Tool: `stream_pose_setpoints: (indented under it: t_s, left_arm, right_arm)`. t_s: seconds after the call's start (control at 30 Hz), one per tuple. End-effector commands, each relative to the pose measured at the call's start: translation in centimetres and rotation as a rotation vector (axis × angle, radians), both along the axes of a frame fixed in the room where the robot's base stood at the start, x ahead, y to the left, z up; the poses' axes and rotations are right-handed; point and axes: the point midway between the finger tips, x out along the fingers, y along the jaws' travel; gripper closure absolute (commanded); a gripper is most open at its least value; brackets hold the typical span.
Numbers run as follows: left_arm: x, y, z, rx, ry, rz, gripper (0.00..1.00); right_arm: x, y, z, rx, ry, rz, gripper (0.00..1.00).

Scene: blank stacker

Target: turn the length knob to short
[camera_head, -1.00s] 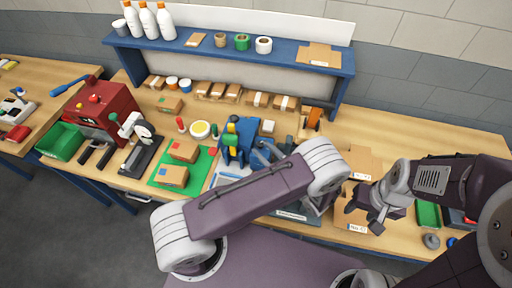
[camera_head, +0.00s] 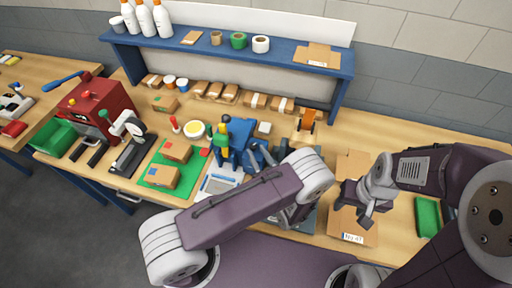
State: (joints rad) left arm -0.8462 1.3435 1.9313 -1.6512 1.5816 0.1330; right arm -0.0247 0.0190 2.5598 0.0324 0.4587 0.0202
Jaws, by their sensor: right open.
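A blue machine (camera_head: 236,138) stands mid-bench, with green and yellow parts on its left side. I cannot pick out the length knob for certain; it is too small or hidden behind my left arm. My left arm crosses in front of the machine's lower right side. My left gripper (camera_head: 292,214) is mostly hidden below its wrist, and its jaws cannot be made out. My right gripper (camera_head: 365,208) is open and empty, above a flat cardboard blank (camera_head: 345,225) on the right of the bench.
A green mat (camera_head: 150,183) with small boxes lies left of the machine. A red press (camera_head: 98,108) stands further left. A blue shelf (camera_head: 290,60) with bottles and tape rolls runs along the back. A green tray (camera_head: 427,216) is at right. Bare bench (camera_head: 410,140) shows behind my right arm.

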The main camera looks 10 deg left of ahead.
Motion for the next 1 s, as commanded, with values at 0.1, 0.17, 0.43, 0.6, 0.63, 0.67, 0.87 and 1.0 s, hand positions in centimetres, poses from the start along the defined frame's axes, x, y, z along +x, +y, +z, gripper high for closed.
stream_pose_setpoints:
  t_s: [0.1,0.17,0.43,0.6,0.63,0.67,0.87,1.0]
  left_arm:
    - [1.0,0.8,0.1,0.001,0.001,0.002,0.67]
    - [1.3,0.9,0.0,0.001,0.001,0.000,0.67]
    - [1.4,1.0,-0.1,0.000,0.000,-0.001,0.75]
    - [1.4,1.0,-0.1,0.000,0.000,-0.001,1.00]
    - [1.4,1.0,-0.1,0.000,0.000,-0.001,1.00]
    - [1.4,1.0,-0.1,-0.001,-0.001,0.000,1.00]
    - [1.5,0.8,-0.4,-0.003,-0.002,0.043,1.00]
    - [1.6,0.6,-0.6,-0.006,-0.005,0.120,1.00]
  right_arm:
    - [0.0,0.0,0.6,0.000,0.000,0.000,0.53]
    - [0.0,0.0,0.6,0.000,0.000,0.000,0.53]
    - [0.0,0.0,0.5,0.000,0.000,0.000,0.53]
    - [0.0,0.0,0.5,0.000,0.000,0.000,0.53]
    - [0.0,0.0,0.5,0.000,0.000,0.000,0.53]
    - [0.0,0.0,0.5,0.000,0.000,0.000,0.53]
    - [0.0,0.0,-0.6,0.000,0.000,0.000,0.53]
    - [0.0,0.0,-2.1,0.000,0.000,0.000,0.53]
